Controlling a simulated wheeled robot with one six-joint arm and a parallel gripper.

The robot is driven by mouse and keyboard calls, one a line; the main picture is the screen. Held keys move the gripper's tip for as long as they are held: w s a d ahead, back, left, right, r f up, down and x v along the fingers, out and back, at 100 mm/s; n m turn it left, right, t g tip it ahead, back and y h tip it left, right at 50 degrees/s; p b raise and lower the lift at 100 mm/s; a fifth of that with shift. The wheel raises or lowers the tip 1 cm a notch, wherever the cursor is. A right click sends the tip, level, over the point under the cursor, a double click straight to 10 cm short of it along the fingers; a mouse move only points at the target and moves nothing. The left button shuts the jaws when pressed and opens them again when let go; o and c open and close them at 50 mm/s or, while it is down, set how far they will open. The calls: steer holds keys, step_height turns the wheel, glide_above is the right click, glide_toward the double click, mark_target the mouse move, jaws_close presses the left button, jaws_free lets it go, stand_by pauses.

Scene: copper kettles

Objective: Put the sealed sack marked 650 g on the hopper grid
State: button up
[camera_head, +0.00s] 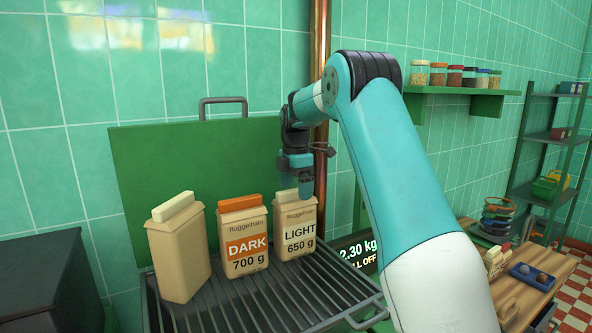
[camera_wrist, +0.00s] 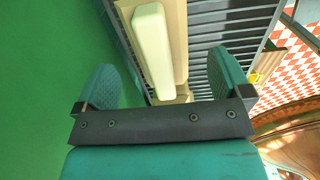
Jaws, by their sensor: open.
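The sack marked LIGHT 650 g (camera_head: 298,238) stands upright on the right of the hopper grid (camera_head: 290,300). It is tan, with a cream strip along its top. My gripper (camera_head: 305,190) is right above this sack, pointing down, and partly hides its top. In the wrist view, the cream top strip (camera_wrist: 153,48) of a sack lies between the two spread teal fingers. My gripper is open; I cannot tell whether a finger touches the sack.
An orange-topped sack marked DARK 700 g (camera_head: 243,240) stands close left of the LIGHT sack. A tan sack (camera_head: 180,248) with no marking visible is further left. A green panel (camera_head: 150,170) rises behind them. A display (camera_head: 357,251) reads 2.30 kg, partly hidden. The grid's front is bare.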

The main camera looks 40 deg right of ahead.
step_height(320, 180, up, 8)
steer(key=shift+b, duration=0.5)
steer(key=shift+a+r, duration=0.1)
steer(key=shift+a, duration=0.2)
steer(key=s+a+f+m+y, duration=0.15)
steer(key=s+a, duration=0.25)
steer(key=a, duration=0.8)
steer(key=s+a+f+m+h, duration=0.15)
steer(key=s+a, duration=0.25)
steer(key=a, duration=0.8)
steer(key=s+a+f+m+y, duration=0.2)
steer(key=s+a, duration=0.5)
steer(key=s, duration=0.4)
steer(key=s+a+f+m+y, duration=0.2)
steer(key=s+a, duration=0.5)
steer(key=s, duration=0.4)
step_height(320, 180, down, 2)
steer(key=shift+a+f+m, duration=0.25)
steer(key=shift+m, duration=0.25)
